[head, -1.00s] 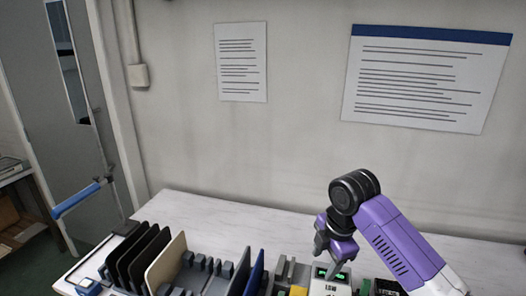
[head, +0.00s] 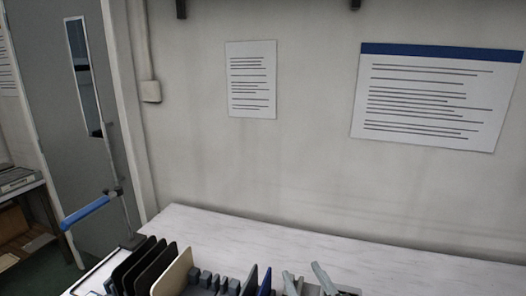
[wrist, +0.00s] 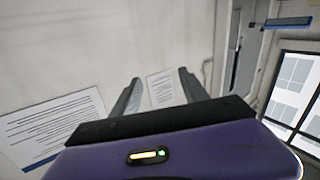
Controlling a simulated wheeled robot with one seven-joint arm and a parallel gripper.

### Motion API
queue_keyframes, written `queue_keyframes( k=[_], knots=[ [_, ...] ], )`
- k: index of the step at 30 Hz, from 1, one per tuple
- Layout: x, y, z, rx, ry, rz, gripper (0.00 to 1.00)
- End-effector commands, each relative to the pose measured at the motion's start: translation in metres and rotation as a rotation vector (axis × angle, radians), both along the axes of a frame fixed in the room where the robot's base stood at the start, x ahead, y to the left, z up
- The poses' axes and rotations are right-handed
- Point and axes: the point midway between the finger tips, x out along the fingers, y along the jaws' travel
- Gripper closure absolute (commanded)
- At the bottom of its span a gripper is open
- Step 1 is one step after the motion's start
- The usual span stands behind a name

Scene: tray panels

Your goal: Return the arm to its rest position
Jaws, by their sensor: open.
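My gripper (head: 302,269) shows only as two grey fingertips at the bottom edge of the head view, pointing up and spread apart. The rest of my arm is below the picture. In the wrist view my gripper (wrist: 161,80) is open, with nothing between its fingers. It faces the wall, and a small paper notice (wrist: 160,88) appears between the fingers in the distance.
On the pale bench (head: 400,265), black panels (head: 143,265), a beige panel (head: 173,273) and a blue panel (head: 265,283) stand upright. A larger notice (head: 435,98) hangs on the wall. A door (head: 50,115) is at the left. The bench's right side looks clear.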

Motion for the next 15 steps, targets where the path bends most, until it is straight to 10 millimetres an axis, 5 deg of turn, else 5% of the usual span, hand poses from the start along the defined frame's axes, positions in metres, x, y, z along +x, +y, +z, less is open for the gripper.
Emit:
queue_keyframes(
  k=[15],
  knots=[
    [-0.195,-0.073,-0.033,0.283,-0.068,-0.27,0.48]
  ],
)
